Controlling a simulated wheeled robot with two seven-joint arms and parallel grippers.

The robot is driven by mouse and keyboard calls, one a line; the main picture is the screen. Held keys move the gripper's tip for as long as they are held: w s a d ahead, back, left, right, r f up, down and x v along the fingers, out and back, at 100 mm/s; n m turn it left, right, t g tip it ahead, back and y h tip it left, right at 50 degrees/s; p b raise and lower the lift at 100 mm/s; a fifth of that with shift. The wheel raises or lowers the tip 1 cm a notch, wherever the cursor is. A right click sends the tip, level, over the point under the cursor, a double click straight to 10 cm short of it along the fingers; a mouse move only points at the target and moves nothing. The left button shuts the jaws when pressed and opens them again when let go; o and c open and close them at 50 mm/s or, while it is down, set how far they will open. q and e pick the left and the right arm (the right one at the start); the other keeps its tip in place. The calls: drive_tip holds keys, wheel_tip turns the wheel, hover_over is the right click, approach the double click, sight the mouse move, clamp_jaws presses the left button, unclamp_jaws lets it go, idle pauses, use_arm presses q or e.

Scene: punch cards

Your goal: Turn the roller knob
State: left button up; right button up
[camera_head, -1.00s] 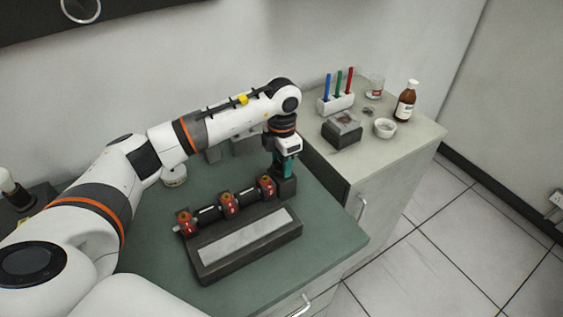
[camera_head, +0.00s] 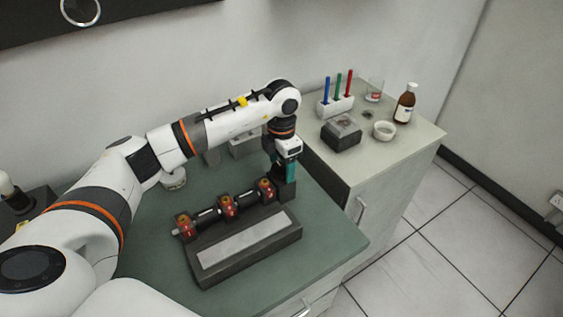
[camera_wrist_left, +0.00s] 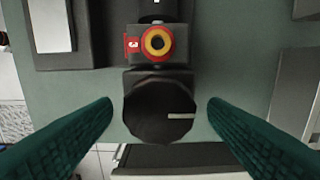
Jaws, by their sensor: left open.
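The roller knob (camera_wrist_left: 158,108) is a black faceted knob with a pale line pointing right in the left wrist view. My left gripper (camera_wrist_left: 160,112) is open, with one green finger on each side of the knob and a visible gap to both. In the head view my left gripper (camera_head: 284,184) points down at the right end of the roller device (camera_head: 228,207), and largely hides the knob there. My right gripper is not in view.
A dark tray with a pale strip (camera_head: 245,243) lies in front of the rollers on the green table (camera_head: 330,235). A cabinet to the right holds a pen holder (camera_head: 335,107), a brown bottle (camera_head: 405,103) and a white bowl (camera_head: 384,131). The table's front right is clear.

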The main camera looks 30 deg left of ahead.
sight(281, 167)
use_arm(q)
drive_tip(key=shift+r, duration=0.1)
drive_tip(key=shift+r, duration=0.3)
wheel_tip(281, 167, up, 11)
drive_tip(key=b, duration=0.3)
drive_tip(key=shift+r, duration=0.15)
